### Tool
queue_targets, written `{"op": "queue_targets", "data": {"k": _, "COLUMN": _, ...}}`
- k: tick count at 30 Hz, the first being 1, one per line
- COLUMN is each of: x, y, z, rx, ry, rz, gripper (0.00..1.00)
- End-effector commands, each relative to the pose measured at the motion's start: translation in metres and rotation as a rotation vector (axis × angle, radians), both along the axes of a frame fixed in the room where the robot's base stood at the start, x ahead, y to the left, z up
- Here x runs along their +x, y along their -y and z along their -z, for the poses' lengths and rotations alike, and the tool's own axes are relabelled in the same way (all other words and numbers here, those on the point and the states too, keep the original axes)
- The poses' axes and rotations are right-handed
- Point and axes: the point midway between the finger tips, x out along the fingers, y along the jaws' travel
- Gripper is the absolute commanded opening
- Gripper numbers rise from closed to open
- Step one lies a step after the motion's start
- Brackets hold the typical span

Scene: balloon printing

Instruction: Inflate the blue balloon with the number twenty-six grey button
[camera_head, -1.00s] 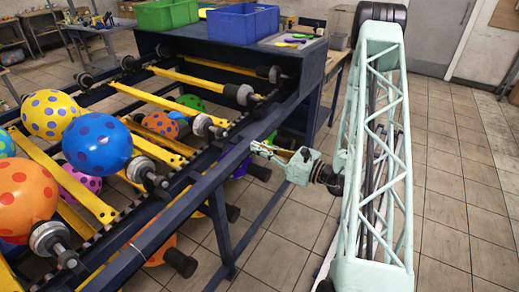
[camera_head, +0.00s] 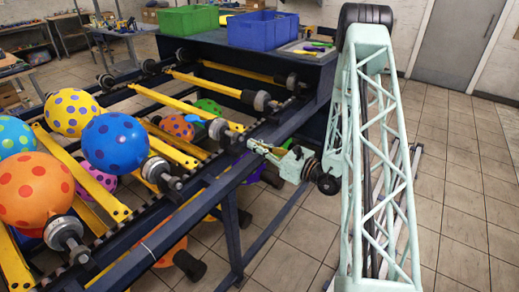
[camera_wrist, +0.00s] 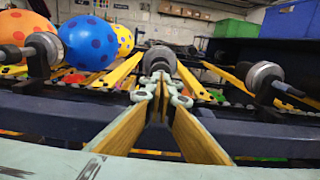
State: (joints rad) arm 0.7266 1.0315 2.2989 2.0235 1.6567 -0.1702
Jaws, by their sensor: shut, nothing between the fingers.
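The round blue balloon (camera_head: 115,143) with dark dots is full and sits on the machine rack at the left. It also shows at the upper left of the wrist view (camera_wrist: 87,43). A small light-blue piece (camera_head: 203,114), perhaps a limp balloon, lies by a grey-and-black nozzle (camera_head: 218,129). My gripper (camera_head: 250,144) is shut and empty beside the rack's dark blue side rail. In the wrist view my gripper (camera_wrist: 161,76) points at a nozzle (camera_wrist: 158,60) beyond the rail. I can read no button or number twenty-six in either view.
Orange (camera_head: 33,190) and yellow (camera_head: 71,112) balloons sit on the left of the rack. The dark blue side rail (camera_head: 190,205) runs between my arm and the balloons. Green (camera_head: 188,20) and blue (camera_head: 263,29) crates stand at the back. The floor at right is clear.

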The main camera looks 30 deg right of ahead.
Motion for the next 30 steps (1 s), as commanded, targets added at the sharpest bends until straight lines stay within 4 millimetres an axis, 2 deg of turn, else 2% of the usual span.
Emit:
{"op": "queue_targets", "data": {"k": 10, "x": 0.023, "y": -0.010, "z": 0.000, "rx": 0.000, "ry": 0.001, "rz": -0.001, "gripper": 0.00}}
{"op": "queue_targets", "data": {"k": 30, "x": 0.032, "y": -0.014, "z": 0.000, "rx": 0.000, "ry": 0.000, "rz": -0.001, "gripper": 0.00}}
